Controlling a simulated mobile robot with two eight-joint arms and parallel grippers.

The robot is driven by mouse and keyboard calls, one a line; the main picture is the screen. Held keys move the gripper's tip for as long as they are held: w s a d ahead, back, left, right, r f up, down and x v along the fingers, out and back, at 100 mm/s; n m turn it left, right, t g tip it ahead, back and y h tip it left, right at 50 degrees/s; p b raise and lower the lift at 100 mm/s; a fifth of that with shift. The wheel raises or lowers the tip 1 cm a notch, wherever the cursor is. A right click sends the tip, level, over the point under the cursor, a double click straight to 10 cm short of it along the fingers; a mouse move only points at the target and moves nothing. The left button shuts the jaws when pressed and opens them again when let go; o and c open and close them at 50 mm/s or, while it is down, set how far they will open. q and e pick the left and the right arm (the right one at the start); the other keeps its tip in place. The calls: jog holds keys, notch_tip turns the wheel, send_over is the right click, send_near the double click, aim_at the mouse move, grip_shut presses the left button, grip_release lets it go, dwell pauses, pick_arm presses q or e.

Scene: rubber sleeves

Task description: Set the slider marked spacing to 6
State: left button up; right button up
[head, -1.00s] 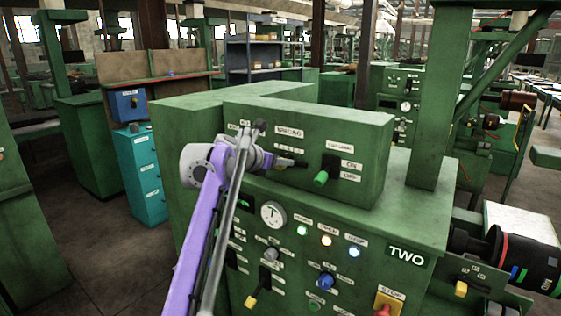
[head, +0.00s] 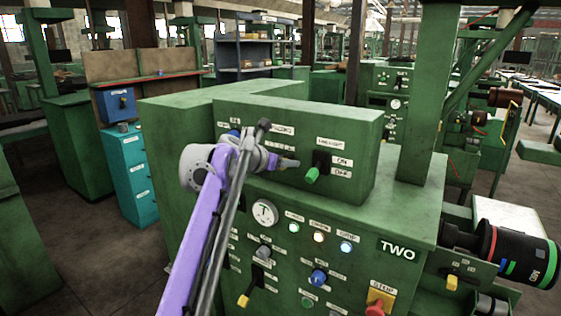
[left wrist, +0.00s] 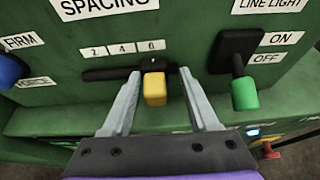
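The spacing slider is a yellow knob (left wrist: 155,90) on a black horizontal track (left wrist: 105,74) under the SPACING label (left wrist: 105,5). In the left wrist view the knob stands below the 6 mark (left wrist: 152,45), near the right end of the track. My left gripper (left wrist: 160,72) is open, one finger on each side of the knob. The left finger is close against the knob's left side; I cannot tell if it touches. A gap shows on the right. In the head view my left gripper (head: 284,162) hides the knob at the panel. My right gripper is not in view.
The line light switch (left wrist: 245,92), with a green tip, is just right of the right finger. A blue knob (left wrist: 10,70) with FIRM beside it is to the left. Below are a gauge (head: 265,212), lamps, switches and a red stop button (head: 376,308).

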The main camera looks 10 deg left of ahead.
pick_arm(q)
jog(key=shift+s+a+r, duration=0.1)
jog(key=shift+s+a, duration=0.05)
jog(key=v, duration=1)
jog(key=shift+s, duration=0.25)
jog(key=s+d+f+m+g+p, duration=0.1)
jog(key=s+d+f+m+g, duration=0.15)
jog(key=s+f+m, duration=0.6)
jog(key=s+d+f+m+g+p, duration=0.1)
jog(key=s+d+f+m+g, duration=0.15)
jog(key=s+f+m, duration=0.6)
jog(key=s+a+f+m+g+y+p, duration=0.2)
jog(key=s+f+m+y, duration=0.2)
jog(key=s+f+m, duration=1.1)
jog(key=s+f, duration=0.4)
jog(key=shift+s+a+y, duration=0.15)
jog(key=shift+a+y, duration=0.15)
jog(key=shift+a, duration=0.1)
